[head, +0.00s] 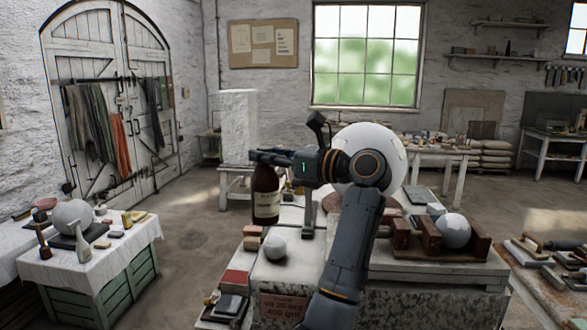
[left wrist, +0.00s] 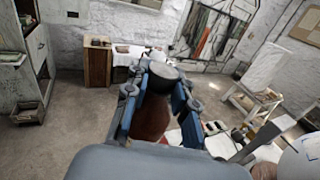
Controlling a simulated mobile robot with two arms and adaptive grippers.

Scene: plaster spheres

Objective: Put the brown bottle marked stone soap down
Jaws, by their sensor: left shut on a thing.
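The brown bottle (head: 266,192) with a pale label hangs upright under my left gripper (head: 268,157) in the head view. The gripper is shut around its upper part. In the left wrist view the bottle (left wrist: 151,118), with its dark cap, stands between the two blue fingers of the gripper (left wrist: 160,76). The bottle's base is near small blocks (head: 251,240) at the left edge of the central workbench (head: 400,268). I cannot tell whether the base touches anything. The label's writing is too small to read. My right gripper is not in view.
A large white sphere (head: 372,155) is behind my arm, and another (head: 454,231) rests between brown wooden supports. A cloth-covered table (head: 105,262) with tools stands left. Open floor (head: 190,245) lies between it and the workbench.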

